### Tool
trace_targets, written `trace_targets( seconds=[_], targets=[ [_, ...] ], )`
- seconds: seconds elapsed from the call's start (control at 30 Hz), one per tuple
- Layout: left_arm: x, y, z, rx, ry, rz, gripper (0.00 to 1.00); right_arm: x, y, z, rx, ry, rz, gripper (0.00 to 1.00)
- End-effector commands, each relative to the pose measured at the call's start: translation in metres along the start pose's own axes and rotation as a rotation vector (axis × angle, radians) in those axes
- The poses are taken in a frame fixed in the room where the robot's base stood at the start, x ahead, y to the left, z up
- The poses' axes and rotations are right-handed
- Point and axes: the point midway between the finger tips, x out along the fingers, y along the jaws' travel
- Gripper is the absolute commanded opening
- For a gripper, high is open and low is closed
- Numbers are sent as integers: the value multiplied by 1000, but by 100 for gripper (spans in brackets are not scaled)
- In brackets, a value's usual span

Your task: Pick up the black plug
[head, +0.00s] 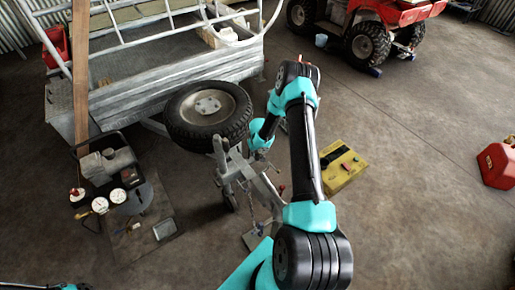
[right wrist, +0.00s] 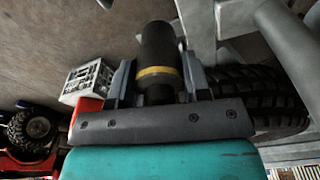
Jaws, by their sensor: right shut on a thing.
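The black plug (right wrist: 158,45) is a dark cylinder with a yellow band in the right wrist view. My right gripper (right wrist: 155,78) is shut on it, with one finger on each side of its lower part. In the head view, my right arm reaches up and bends back toward the trailer drawbar, beside the spare wheel. The plug cannot be made out there. Of my left arm, only a small piece shows at the bottom left edge of the head view; its gripper is out of sight.
The grey trailer (head: 170,68) carries a spare wheel (head: 207,112) close to my right wrist. A yellow battery-like box (head: 341,168) stands right of the drawbar. A compressor (head: 108,163) stands left. A red quad (head: 375,22) and red can (head: 497,165) are farther right, with clear floor between.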

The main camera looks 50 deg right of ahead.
Motion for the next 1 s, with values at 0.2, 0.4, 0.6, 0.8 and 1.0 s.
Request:
trace_targets(
  seconds=[0.2, 0.4, 0.6, 0.8, 1.0],
  targets=[
    [0, 0, 0, 0, 0, 0, 76, -4, -8, 19, -1, -2, 1, 18],
    [0, 0, 0, 0, 0, 0, 76, -8, -16, 36, -1, -2, 2, 18],
    [0, 0, 0, 0, 0, 0, 76, -10, -21, 47, -1, -1, 0, 18],
    [0, 0, 0, 0, 0, 0, 76, -11, -23, 49, 0, 0, 0, 18],
    [0, 0, 0, 0, 0, 0, 76, -11, -22, 49, 0, 0, 0, 18]
  ],
)
